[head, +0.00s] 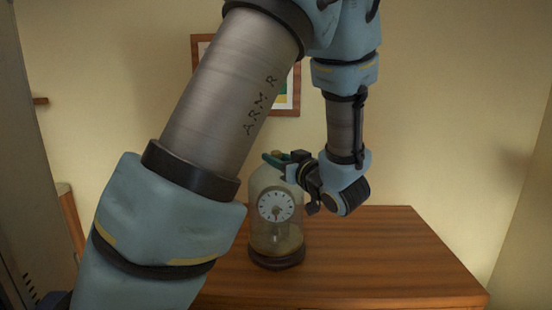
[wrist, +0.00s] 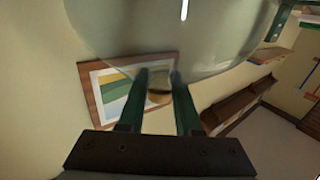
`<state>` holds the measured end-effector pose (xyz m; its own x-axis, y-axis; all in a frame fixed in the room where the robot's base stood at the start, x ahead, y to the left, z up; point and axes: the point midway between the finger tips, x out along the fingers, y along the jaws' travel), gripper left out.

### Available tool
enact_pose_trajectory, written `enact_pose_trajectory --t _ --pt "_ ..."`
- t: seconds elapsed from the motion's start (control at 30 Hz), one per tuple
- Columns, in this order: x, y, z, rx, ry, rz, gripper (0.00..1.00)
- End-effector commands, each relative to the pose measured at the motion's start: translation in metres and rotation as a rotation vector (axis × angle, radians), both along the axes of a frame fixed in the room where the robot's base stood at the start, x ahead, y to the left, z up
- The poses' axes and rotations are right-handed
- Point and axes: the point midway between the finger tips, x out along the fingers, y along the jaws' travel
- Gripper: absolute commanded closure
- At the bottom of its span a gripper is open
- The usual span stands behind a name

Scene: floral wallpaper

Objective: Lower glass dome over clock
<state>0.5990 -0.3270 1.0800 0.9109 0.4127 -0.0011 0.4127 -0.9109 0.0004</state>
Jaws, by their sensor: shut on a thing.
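The glass dome (head: 262,181) stands upright around the clock (head: 275,206), whose white face shows through the glass. The clock's dark round base (head: 277,259) rests on the wooden table. The dome's lower rim is close to the base; I cannot tell whether they touch. My gripper (head: 275,157) reaches in from the right at the top of the dome, its green fingers shut on the dome's small brownish knob. In the wrist view the knob (wrist: 158,92) sits between the two fingers of my gripper (wrist: 160,80), and the clear glass dome (wrist: 170,40) fills the top.
The wooden table top (head: 390,250) is bare to the right of the clock. A framed picture (head: 292,90) hangs on the wall behind; my arm covers part of it. In the wrist view a brown shelf (wrist: 238,103) shows at the right.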

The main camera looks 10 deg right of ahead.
Motion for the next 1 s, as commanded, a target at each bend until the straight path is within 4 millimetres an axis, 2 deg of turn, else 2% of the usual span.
enact_pose_trajectory --t 0.3,0.57,0.6,0.87,1.0 --pt "0.000 0.000 -0.015 0.001 0.000 0.000 1.00" --pt "0.000 0.000 -0.015 0.000 -0.001 0.000 1.00" --pt "0.000 0.000 -0.015 0.000 -0.001 0.000 0.64" --pt "0.000 0.000 -0.015 0.000 0.000 0.000 0.34" --pt "0.000 0.000 -0.015 0.000 0.000 0.000 0.32"
